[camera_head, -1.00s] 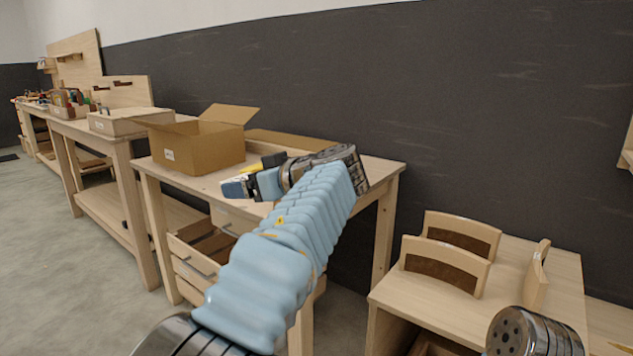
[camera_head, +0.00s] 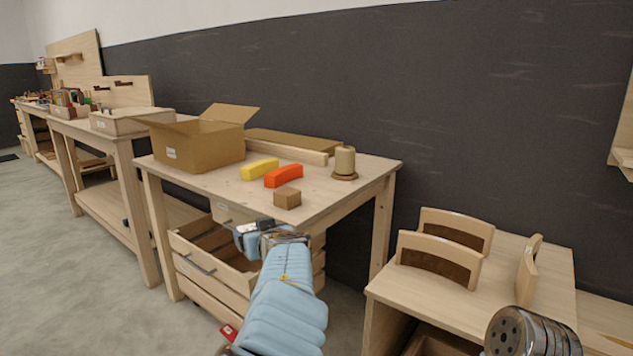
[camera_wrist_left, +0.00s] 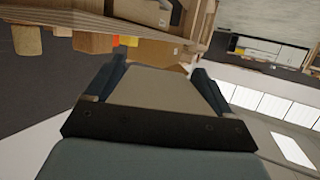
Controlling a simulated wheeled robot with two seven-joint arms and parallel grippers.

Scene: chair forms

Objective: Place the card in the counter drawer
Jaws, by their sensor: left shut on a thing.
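My right gripper is not in view.
On the bench top stand a cardboard box (camera_head: 200,147), a yellow block (camera_head: 260,169), an orange-red block (camera_head: 284,176), a small brown block (camera_head: 287,199) and a spool-like wooden piece (camera_head: 344,163). Chair forms (camera_head: 440,257) stand on a table at the right.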

